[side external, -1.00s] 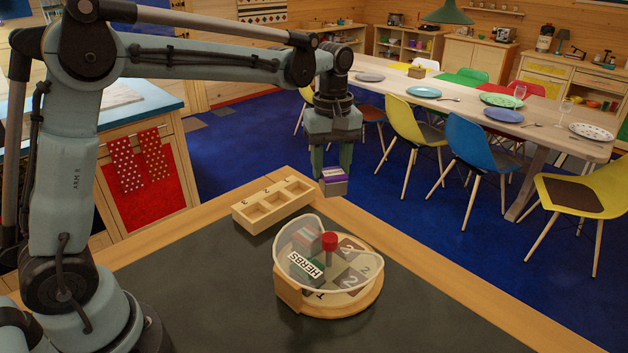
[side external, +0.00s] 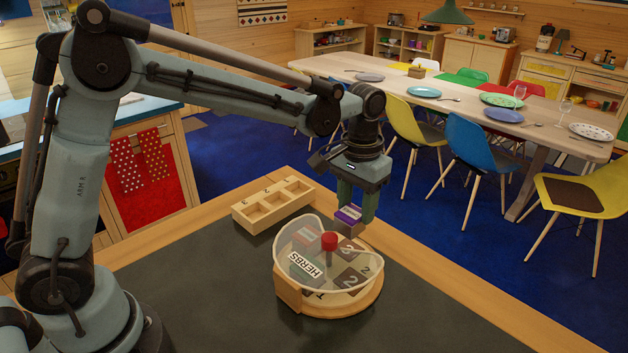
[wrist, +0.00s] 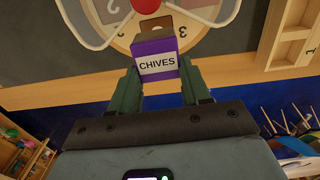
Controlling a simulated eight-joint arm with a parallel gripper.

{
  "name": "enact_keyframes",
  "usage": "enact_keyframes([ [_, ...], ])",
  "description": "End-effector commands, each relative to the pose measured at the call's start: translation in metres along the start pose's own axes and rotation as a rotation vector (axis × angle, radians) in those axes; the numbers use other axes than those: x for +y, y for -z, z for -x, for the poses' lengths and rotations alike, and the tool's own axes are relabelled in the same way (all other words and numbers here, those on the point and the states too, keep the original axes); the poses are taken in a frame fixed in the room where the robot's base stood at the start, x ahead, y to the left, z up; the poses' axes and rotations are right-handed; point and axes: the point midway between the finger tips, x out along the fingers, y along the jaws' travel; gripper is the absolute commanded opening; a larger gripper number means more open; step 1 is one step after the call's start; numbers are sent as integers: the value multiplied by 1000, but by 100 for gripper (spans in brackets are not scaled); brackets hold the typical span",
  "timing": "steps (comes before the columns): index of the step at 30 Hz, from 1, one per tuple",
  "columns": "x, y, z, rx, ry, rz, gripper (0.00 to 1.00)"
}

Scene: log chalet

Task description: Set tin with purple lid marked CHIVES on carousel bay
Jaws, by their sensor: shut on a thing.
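The tin with the purple lid (side external: 349,213) is between the fingers of my gripper (side external: 355,208), which is shut on it. In the wrist view the tin's CHIVES label (wrist: 157,66) faces the camera, and my gripper (wrist: 158,88) grips it from both sides. The carousel (side external: 345,307) is a round wooden turntable with a clear guard marked HERBS, a red knob (side external: 329,241) and numbered bays. A bay marked 2 (side external: 366,269) shows on its right side. The tin is held above the carousel's far right edge, apart from it. Another tin shows blurred behind the guard.
A wooden rack (side external: 273,205) with three square compartments stands behind the carousel to the left. The clear guard (side external: 283,250) rises around the carousel's left and front. The dark worktop (side external: 220,300) is free at the left and front.

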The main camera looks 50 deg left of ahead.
Motion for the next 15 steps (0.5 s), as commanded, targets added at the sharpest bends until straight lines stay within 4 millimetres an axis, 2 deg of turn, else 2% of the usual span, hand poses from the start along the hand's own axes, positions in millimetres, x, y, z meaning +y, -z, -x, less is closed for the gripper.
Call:
enact_keyframes([
  [5,0,0,-14,0,0,2,16],
  [12,0,0,-46,0,0,2,16],
  [15,0,0,-51,0,0,2,16],
])
